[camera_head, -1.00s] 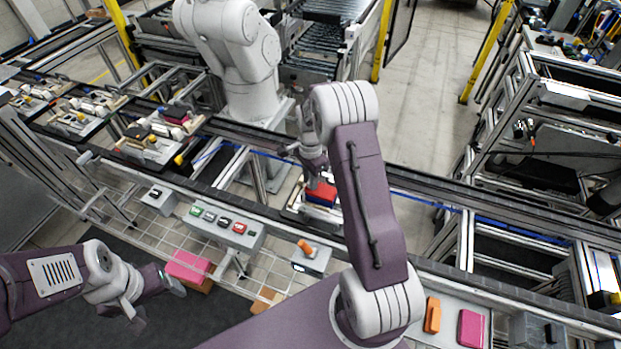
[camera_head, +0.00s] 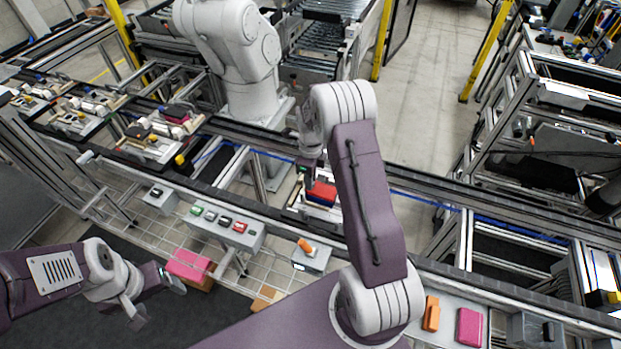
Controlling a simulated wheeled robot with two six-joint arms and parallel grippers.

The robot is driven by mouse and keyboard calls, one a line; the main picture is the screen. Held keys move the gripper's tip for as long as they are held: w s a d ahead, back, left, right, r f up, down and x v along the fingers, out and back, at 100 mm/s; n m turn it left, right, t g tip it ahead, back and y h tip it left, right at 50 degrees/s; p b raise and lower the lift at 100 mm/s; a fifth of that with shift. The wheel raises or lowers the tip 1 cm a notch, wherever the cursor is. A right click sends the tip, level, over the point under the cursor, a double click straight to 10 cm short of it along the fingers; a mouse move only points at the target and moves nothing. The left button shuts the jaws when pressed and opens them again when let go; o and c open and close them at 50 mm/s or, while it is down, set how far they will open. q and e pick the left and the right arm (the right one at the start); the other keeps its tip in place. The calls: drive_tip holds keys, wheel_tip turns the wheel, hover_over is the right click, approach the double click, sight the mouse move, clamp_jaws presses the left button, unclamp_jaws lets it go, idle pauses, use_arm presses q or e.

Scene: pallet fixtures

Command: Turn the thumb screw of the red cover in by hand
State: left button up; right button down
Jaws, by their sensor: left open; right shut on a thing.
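The red cover (camera_head: 322,190) sits on a pallet fixture (camera_head: 303,207) on the conveyor, just left of my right arm's forearm, which hides part of it. My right gripper (camera_head: 309,182) points down at the left edge of the red cover. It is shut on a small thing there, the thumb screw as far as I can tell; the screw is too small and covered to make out. My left gripper (camera_head: 160,295) is open and empty at the lower left, over the dark floor mat, well away from the cover.
Several loaded pallets (camera_head: 150,140) stand at left. Orange and pink pieces (camera_head: 470,327) lie at lower right.

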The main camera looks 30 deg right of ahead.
drive_tip(key=m, duration=0.4)
drive_tip(key=shift+m, duration=2.6)
drive_tip(key=c, duration=1.2)
unclamp_jaws()
